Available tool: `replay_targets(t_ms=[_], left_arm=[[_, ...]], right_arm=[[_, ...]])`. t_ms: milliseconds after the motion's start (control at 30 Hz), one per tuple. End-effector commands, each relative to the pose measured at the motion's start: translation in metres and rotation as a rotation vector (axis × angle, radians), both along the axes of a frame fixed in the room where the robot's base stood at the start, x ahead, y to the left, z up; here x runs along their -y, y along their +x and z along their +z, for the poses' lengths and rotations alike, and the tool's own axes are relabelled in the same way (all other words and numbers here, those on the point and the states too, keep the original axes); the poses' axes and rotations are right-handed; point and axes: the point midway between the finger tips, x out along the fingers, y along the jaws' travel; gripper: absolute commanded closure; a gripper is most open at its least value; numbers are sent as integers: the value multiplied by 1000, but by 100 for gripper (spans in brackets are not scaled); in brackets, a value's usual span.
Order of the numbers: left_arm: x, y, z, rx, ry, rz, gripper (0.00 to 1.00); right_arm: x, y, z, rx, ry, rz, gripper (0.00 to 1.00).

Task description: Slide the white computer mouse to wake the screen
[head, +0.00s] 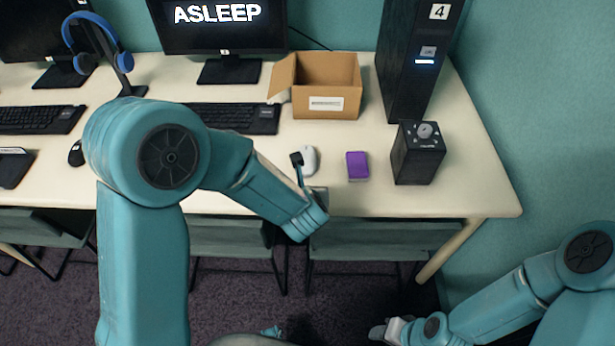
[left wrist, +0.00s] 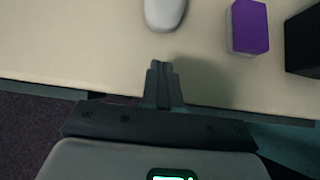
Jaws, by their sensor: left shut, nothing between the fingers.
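The white computer mouse (head: 311,160) lies on the table right of the keyboard, and its near end shows at the top of the left wrist view (left wrist: 165,12). The screen (head: 225,30) reads "ASLEEP". My left gripper (left wrist: 161,66) is shut and empty near the table's front edge, apart from the mouse on its near side. In the head view my left wrist partly hides the gripper, and a small dark part on a stalk overlaps the mouse's left edge. My right gripper (head: 380,332) is low at the bottom right, away from the table; its fingers are too small to judge.
A purple box (head: 357,166) lies right of the mouse, with a black box with a knob (head: 418,155) beyond it. A cardboard box (head: 326,88) and a black tower (head: 412,60) stand behind. The keyboard (head: 232,118) is at left. The table (head: 470,180) is bare at its right end.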

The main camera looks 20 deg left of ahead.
Motion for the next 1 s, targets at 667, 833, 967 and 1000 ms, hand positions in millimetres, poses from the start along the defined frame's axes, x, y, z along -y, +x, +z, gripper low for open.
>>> replay_targets(t_ms=[667, 833, 967, 1000], left_arm=[[-14, 56, -18, 0, 0, 0, 100], [-14, 59, -18, 0, 1, 1, 100], [-20, 78, -18, 1, 0, 4, 100], [-22, 83, -19, 0, 0, 6, 100]], right_arm=[[0, 0, 12, 0, 0, 0, 57], [0, 0, 12, 0, 0, 0, 57], [0, 0, 11, 0, 0, 0, 57], [0, 0, 11, 0, 0, 0, 57]])
